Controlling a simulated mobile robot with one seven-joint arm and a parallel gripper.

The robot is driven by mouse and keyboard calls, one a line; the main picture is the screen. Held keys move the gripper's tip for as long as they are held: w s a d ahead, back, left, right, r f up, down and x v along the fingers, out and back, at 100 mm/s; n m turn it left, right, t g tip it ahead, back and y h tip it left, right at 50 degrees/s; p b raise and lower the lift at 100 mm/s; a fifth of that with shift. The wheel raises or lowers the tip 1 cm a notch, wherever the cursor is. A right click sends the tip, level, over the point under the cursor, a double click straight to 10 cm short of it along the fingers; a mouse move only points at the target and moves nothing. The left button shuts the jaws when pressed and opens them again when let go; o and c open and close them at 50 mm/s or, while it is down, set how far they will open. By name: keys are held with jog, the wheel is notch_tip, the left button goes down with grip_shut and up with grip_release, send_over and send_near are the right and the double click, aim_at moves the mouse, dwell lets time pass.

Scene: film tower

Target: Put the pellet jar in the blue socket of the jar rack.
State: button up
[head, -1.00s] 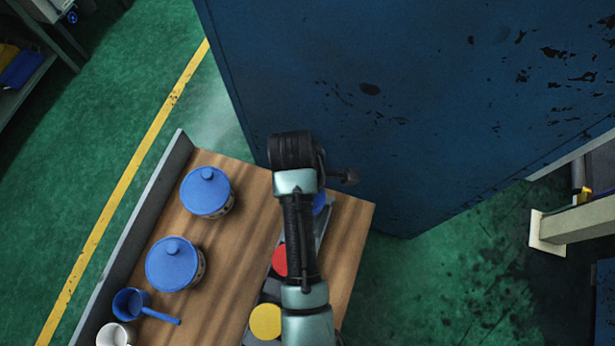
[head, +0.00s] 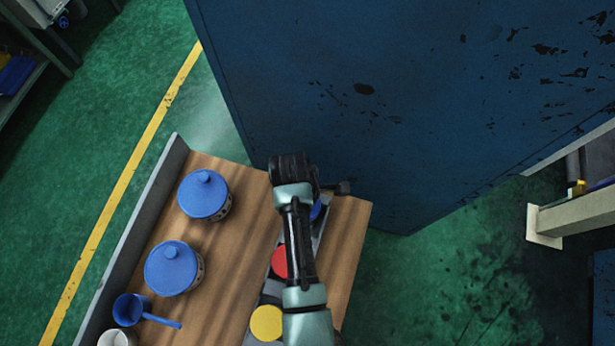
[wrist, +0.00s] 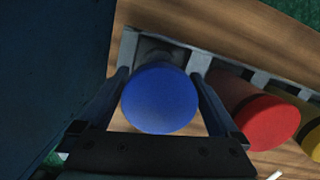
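A jar with a plain round blue top, which I take for the pellet jar (wrist: 160,100), is between the fingers of my gripper (wrist: 159,77) in the wrist view. The fingers appear to touch it on both sides. In the head view only a blue sliver of it (head: 316,211) shows beside my wrist. The grey jar rack (wrist: 128,48) lies below, with a dark, square socket (wrist: 158,52) partly showing behind the jar. The jar hides the rest of that socket, so I cannot tell whether its base is inside or above it.
A red-topped jar (head: 280,262) and a yellow-topped one (head: 266,323) stand along the rack. Two blue-lidded canisters (head: 204,195) (head: 172,268), a blue dipper (head: 131,308) and a white cup (head: 115,338) are on the table's left. A tall blue cabinet (head: 400,110) stands close behind.

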jog(key=shift+r, duration=0.1)
jog(key=r, duration=0.4)
jog(key=a+r, duration=0.1)
jog(key=r, duration=0.7)
jog(key=shift+w+a, duration=0.1)
jog(key=shift+a, duration=0.15)
